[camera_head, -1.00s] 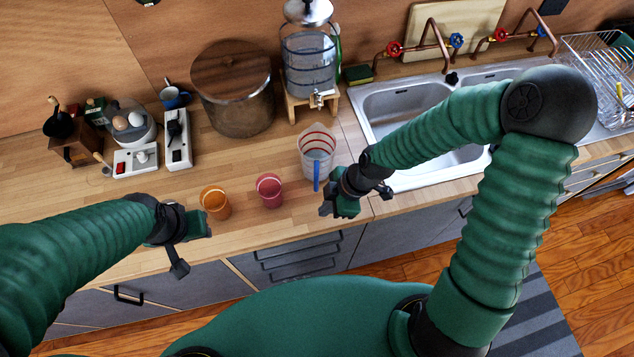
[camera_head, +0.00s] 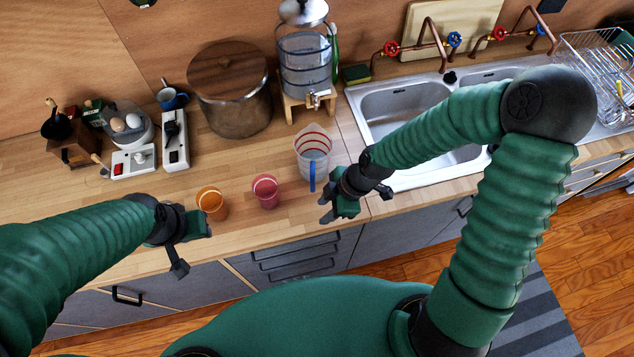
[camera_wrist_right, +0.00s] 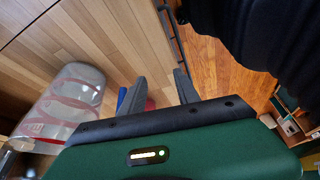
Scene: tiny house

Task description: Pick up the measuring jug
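The measuring jug (camera_head: 313,146) is clear with red bands and a blue handle (camera_head: 312,176), and stands upright on the wooden counter left of the sink. My right gripper (camera_head: 328,207) is at the counter's front edge, just right of and in front of the handle. In the right wrist view the jug (camera_wrist_right: 72,100) lies to the left. My right gripper (camera_wrist_right: 160,88) is open there, fingers apart, with the blue handle partly hidden by the left finger. My left gripper (camera_head: 190,247) appears open and empty at the counter's front edge, left of the cups.
An orange cup (camera_head: 212,203) and a pink cup (camera_head: 267,192) stand left of the jug. Behind are a water dispenser (camera_head: 306,62) and a large lidded pot (camera_head: 232,92). The sink (camera_head: 395,105) is to the right. Drawers (camera_head: 295,258) lie below the counter.

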